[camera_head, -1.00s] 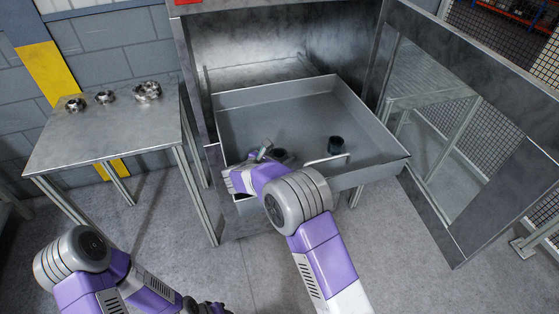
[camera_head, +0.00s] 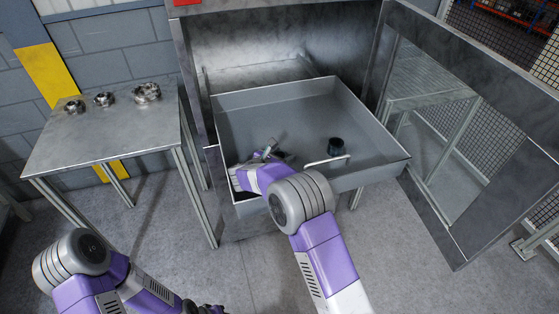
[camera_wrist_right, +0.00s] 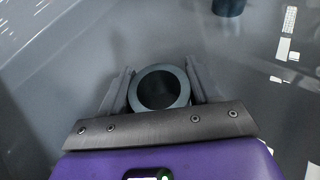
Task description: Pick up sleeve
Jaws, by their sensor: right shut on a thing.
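A dark round sleeve (camera_wrist_right: 160,89) with an open bore sits between the fingers of my right gripper (camera_wrist_right: 162,84) in the right wrist view. The fingers are shut on it, one on each side. In the head view my right gripper (camera_head: 266,154) is inside the grey drawer (camera_head: 378,150) near its front left; my wrist largely hides the held sleeve there. A second dark sleeve (camera_head: 336,146) stands in the drawer to the right, apart from the gripper. It also shows at the top of the wrist view (camera_wrist_right: 228,5). My left gripper's fingers are out of view.
The drawer has raised walls and a front handle (camera_head: 326,161). The cabinet door (camera_head: 470,150) stands open on the right. A metal table (camera_head: 105,130) on the left bears several metal parts (camera_head: 147,92). Most of the drawer floor is clear.

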